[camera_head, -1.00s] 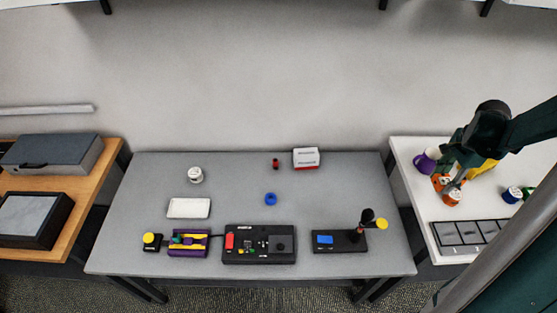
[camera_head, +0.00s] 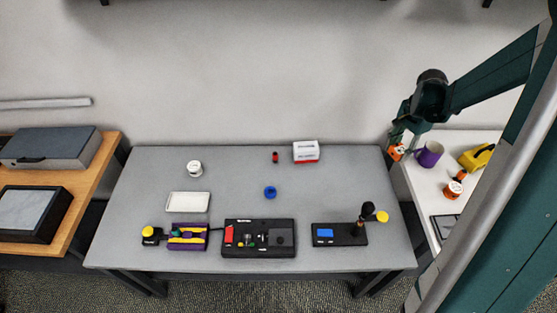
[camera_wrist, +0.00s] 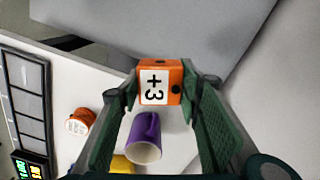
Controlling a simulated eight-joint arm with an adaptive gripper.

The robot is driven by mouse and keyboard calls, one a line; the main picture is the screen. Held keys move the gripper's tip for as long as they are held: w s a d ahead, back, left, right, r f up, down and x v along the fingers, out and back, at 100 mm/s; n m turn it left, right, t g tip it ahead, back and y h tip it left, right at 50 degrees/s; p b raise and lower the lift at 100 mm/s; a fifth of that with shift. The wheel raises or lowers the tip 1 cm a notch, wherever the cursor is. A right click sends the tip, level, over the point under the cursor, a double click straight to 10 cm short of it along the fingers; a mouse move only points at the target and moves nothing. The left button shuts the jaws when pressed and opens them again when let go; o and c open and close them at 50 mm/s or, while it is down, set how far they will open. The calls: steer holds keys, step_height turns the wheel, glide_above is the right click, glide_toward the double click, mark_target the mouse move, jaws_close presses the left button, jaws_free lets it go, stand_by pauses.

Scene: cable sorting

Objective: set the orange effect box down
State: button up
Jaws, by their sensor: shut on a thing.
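The orange effect box (camera_wrist: 175,78) shows in the wrist view with a white "+3" label and a dark round spot on one side. My gripper (camera_wrist: 160,85) is shut on it, one green finger on each side. In the head view the orange box (camera_head: 396,152) hangs below my gripper (camera_head: 397,145), at the left edge of the white table, near the right end of the grey table. I cannot tell its exact height. The fingers hide part of it.
A purple mug (camera_head: 430,154), a yellow object (camera_head: 477,157) and an orange-and-white spool (camera_head: 453,190) stand on the white table (camera_head: 428,190). The grey table (camera_head: 340,185) has bare room at its right; a red-and-white box (camera_head: 306,152) stands at its back.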

steer(key=w+a+f+n, duration=0.1)
steer(key=w+a+n, duration=0.1)
steer(key=w+a, duration=0.35)
steer(key=w+a+f+n, duration=0.1)
steer(key=w+a+n, duration=0.15)
steer(key=a, duration=0.65)
steer(key=n+b, duration=0.3)
steer(key=n, duration=0.6)
glide_above(241, 162)
step_height(241, 162, down, 7)
steer(key=shift+w, duration=0.15)
steer(key=shift+a+r, duration=0.1)
steer(key=shift+f+b, duration=0.45)
steer(key=shift+f, duration=2.7)
steer(key=shift+f, duration=0.1)
steer(key=shift+f, duration=1.75)
